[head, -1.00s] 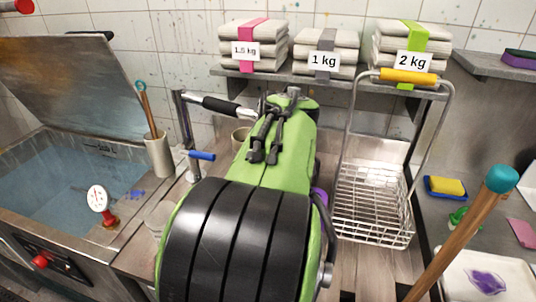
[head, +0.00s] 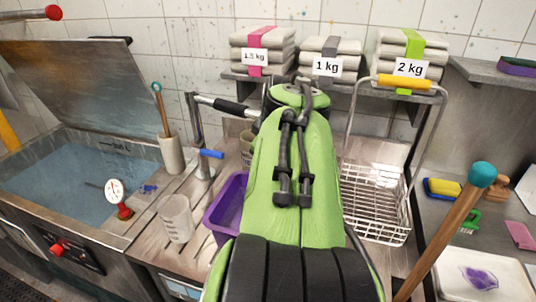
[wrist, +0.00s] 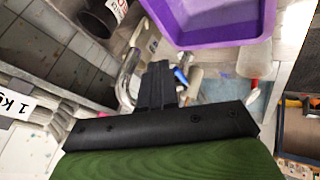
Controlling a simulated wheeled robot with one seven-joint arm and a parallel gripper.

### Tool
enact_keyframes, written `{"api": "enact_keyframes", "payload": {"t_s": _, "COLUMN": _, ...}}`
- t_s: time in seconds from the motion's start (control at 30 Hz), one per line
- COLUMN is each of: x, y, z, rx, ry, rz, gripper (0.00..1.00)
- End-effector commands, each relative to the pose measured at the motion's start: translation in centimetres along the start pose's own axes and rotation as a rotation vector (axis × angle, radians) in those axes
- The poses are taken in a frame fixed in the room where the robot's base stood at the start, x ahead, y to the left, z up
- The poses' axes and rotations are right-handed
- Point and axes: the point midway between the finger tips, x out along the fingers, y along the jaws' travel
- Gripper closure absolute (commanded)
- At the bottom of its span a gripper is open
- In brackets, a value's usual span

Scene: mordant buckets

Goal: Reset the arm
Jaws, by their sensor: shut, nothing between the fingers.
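My gripper (wrist: 157,75) shows in the wrist view as two dark fingers side by side, pressed together and empty. It hangs over the counter by the curved metal tap, with the purple tub (wrist: 212,40) above it in that picture. In the head view my green arm reaches from the bottom middle toward the shelf; I cannot make out the fingertips there. The purple tub (head: 226,205) stands just left of the arm, partly hidden by it.
A sink basin with an open lid (head: 75,85) is at left, near a dial thermometer (head: 117,193) and a beaker (head: 176,218). A wire basket (head: 374,200) and a wooden stick (head: 445,225) stand right of the arm. Weighted cloth stacks (head: 408,55) lie on the shelf behind.

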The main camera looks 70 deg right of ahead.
Motion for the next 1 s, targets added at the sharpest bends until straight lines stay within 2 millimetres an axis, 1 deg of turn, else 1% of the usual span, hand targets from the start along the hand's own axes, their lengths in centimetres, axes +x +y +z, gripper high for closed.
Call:
{"api": "enact_keyframes", "payload": {"t_s": 0.03, "x": -1.2, "y": 0.2, "z": -0.1, "rx": 0.001, "ry": 0.004, "rz": 0.003, "gripper": 1.00}}
{"api": "enact_keyframes", "payload": {"t_s": 0.1, "x": -2.1, "y": 0.2, "z": 0.0, "rx": 0.000, "ry": 0.003, "rz": 0.002, "gripper": 1.00}}
{"api": "enact_keyframes", "payload": {"t_s": 0.2, "x": -2.9, "y": 0.2, "z": 0.1, "rx": 0.001, "ry": 0.001, "rz": 0.001, "gripper": 1.00}}
{"api": "enact_keyframes", "payload": {"t_s": 0.6, "x": -2.9, "y": 0.1, "z": 0.1, "rx": 0.000, "ry": 0.000, "rz": -0.001, "gripper": 1.00}}
{"api": "enact_keyframes", "payload": {"t_s": 0.67, "x": -2.9, "y": -0.5, "z": -0.3, "rx": -0.003, "ry": 0.010, "rz": -0.013, "gripper": 1.00}}
{"api": "enact_keyframes", "payload": {"t_s": 0.73, "x": -3.0, "y": -2.8, "z": -1.9, "rx": -0.010, "ry": 0.043, "rz": -0.059, "gripper": 1.00}}
{"api": "enact_keyframes", "payload": {"t_s": 0.77, "x": -3.0, "y": -4.4, "z": -2.9, "rx": -0.015, "ry": 0.062, "rz": -0.091, "gripper": 1.00}}
{"api": "enact_keyframes", "payload": {"t_s": 0.8, "x": -3.3, "y": -7.2, "z": -4.3, "rx": -0.022, "ry": 0.090, "rz": -0.144, "gripper": 1.00}}
{"api": "enact_keyframes", "payload": {"t_s": 0.87, "x": -4.2, "y": -12.1, "z": -6.0, "rx": -0.036, "ry": 0.126, "rz": -0.235, "gripper": 1.00}}
{"api": "enact_keyframes", "payload": {"t_s": 0.9, "x": -5.0, "y": -15.6, "z": -6.7, "rx": -0.049, "ry": 0.141, "rz": -0.296, "gripper": 1.00}}
{"api": "enact_keyframes", "payload": {"t_s": 0.97, "x": -6.4, "y": -20.7, "z": -6.8, "rx": -0.073, "ry": 0.152, "rz": -0.382, "gripper": 1.00}}
{"api": "enact_keyframes", "payload": {"t_s": 1.0, "x": -7.4, "y": -23.9, "z": -6.2, "rx": -0.092, "ry": 0.151, "rz": -0.433, "gripper": 1.00}}
